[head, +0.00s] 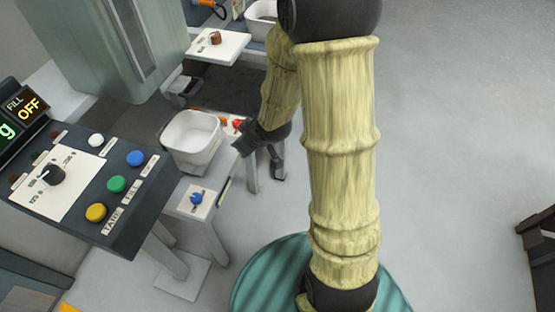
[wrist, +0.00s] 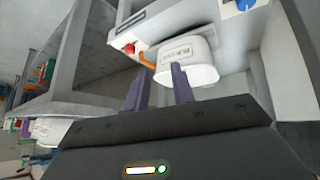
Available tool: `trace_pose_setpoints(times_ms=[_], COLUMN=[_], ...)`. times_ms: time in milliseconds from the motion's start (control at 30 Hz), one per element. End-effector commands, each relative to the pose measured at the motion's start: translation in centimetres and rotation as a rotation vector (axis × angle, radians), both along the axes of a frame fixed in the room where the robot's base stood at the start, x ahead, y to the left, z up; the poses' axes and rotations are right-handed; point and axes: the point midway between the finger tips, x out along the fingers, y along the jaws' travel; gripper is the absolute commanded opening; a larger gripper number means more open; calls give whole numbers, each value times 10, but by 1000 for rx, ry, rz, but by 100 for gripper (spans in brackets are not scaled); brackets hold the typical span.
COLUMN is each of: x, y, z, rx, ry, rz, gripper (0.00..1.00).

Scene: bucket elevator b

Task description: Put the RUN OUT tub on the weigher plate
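A white tub (head: 192,138) stands at the left-centre in the head view, on a pale stand beside the control panel. What appears to be the same tub (wrist: 187,62) shows in the wrist view with a printed label, too small to read with certainty. My gripper (wrist: 160,74) is open, its two dark fingers apart with nothing between them. The tub lies beyond the fingertips, slightly right of their middle. In the head view my gripper (head: 262,140) is right of the tub, apart from it. I cannot tell which surface is the weigher plate.
A control panel (head: 85,185) with coloured buttons is at left. A blue knob (head: 197,198) is in front of the tub; a red knob (head: 238,124) is behind it. A second tub (head: 262,18) stands at the back by a white plate (head: 218,46).

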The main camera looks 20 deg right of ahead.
Motion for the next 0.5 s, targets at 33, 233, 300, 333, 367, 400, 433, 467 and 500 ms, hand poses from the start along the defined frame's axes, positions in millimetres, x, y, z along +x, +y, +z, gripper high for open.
trace_pose_setpoints(times_ms=[33, 233, 300, 333, 367, 400, 433, 467, 500], x=[-12, -79, -103, -112, -119, -127, -132, -135, -138], y=[-11, -42, -45, -45, -45, -45, -45, -44, -44], z=[11, 42, 50, 53, 55, 57, 59, 59, 60], rx=[-23, -33, -14, -4, 4, 14, 20, 24, 28], ry=[39, 246, 315, 340, 361, 387, 400, 411, 420], rz=[-65, -352, -432, -459, -482, -505, -518, -528, -535], gripper=[25, 25, 25, 25, 25, 25, 25, 25, 25])
